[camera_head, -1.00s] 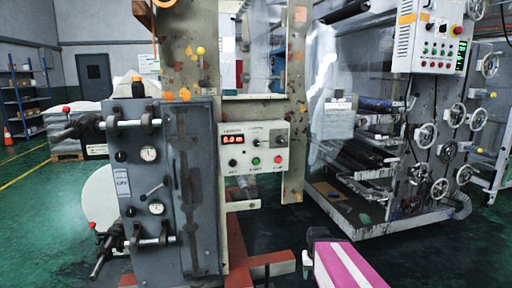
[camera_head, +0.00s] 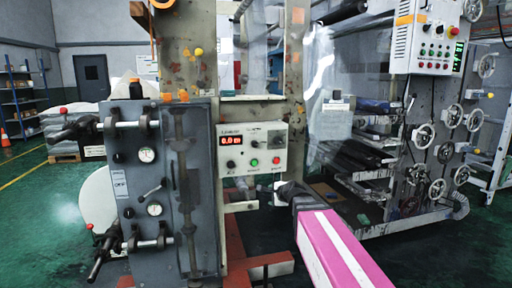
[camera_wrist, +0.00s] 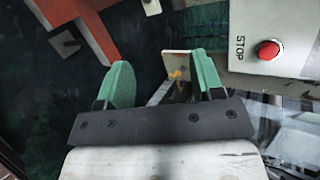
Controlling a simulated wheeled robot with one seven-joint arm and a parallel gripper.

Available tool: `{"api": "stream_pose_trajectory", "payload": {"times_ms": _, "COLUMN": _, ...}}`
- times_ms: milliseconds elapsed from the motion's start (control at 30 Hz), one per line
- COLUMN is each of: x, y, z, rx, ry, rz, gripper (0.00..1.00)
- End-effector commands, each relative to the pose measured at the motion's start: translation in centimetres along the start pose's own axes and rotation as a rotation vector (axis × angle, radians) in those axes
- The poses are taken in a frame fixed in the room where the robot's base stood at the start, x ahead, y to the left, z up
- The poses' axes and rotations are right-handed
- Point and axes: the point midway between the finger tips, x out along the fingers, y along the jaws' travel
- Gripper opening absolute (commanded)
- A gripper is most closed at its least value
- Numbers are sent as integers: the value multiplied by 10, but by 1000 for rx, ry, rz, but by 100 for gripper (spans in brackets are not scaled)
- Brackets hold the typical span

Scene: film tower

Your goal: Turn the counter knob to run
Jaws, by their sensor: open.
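The control box (camera_head: 262,150) is a pale panel on the machine's post. It has a red digital display (camera_head: 231,140), a small black knob (camera_head: 231,164) below it, and green and red buttons. The labels are too blurred to read in the head view, so I cannot confirm this is the counter knob. My gripper (camera_head: 281,188) is just below the box's lower right corner. In the wrist view its two green fingers (camera_wrist: 162,76) are apart with nothing between them. A box corner with a red STOP button (camera_wrist: 268,50) shows at upper right; the knob is out of that view.
A grey machine block with rollers (camera_head: 146,190) stands left of the box. A red-brown base beam (camera_head: 258,266) lies below. A second machine with several handwheels and its own control box (camera_head: 430,38) stands to the right. Dark green floor lies between them.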

Motion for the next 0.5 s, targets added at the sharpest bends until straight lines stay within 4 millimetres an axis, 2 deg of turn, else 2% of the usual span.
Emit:
{"api": "stream_pose_trajectory", "payload": {"times_ms": 33, "x": -1, "y": -32, "z": 12, "rx": 114, "ry": -16, "rz": -83, "gripper": 61}}
{"api": "stream_pose_trajectory", "payload": {"times_ms": 100, "x": -6, "y": -70, "z": 25, "rx": 293, "ry": -46, "rz": -193, "gripper": 61}}
{"api": "stream_pose_trajectory", "payload": {"times_ms": 233, "x": -20, "y": -128, "z": 44, "rx": 584, "ry": -121, "rz": -354, "gripper": 61}}
{"api": "stream_pose_trajectory", "payload": {"times_ms": 333, "x": -30, "y": -156, "z": 53, "rx": 745, "ry": -174, "rz": -431, "gripper": 61}}
{"api": "stream_pose_trajectory", "payload": {"times_ms": 500, "x": -38, "y": -177, "z": 58, "rx": 872, "ry": -218, "rz": -488, "gripper": 61}}
